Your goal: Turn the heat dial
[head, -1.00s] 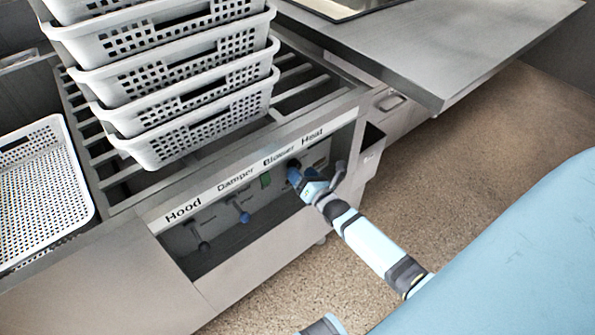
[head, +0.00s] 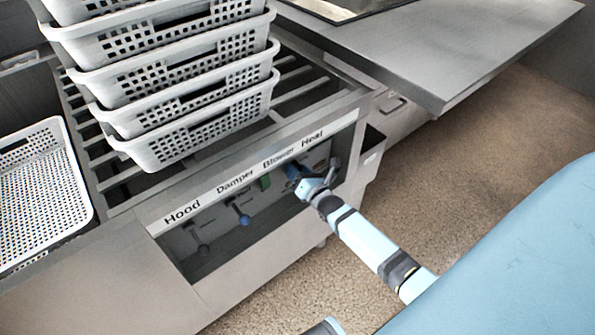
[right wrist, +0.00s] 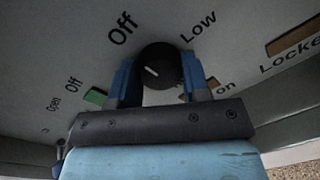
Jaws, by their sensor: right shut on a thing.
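The heat dial (right wrist: 158,66) is a round black knob with a white pointer mark, on a grey panel in the right wrist view. "Off" is printed above and left of it, "Low" above and right. The white mark tilts toward the upper left, on the "Off" side. My right gripper (right wrist: 159,72) has one blue finger on each side of the knob and is shut on it. In the head view my right gripper (head: 292,171) reaches the panel under the "Blower" and "Heat" labels; the dial is hard to make out there. My left gripper is not in view.
Stacked white perforated baskets (head: 190,140) stand on the slatted rack above the panel. Another white basket (head: 45,190) is at the left. A blue-knobbed damper lever (head: 244,217) and a hood lever (head: 203,248) stick out left of my gripper. A green switch (head: 265,182) is close beside it.

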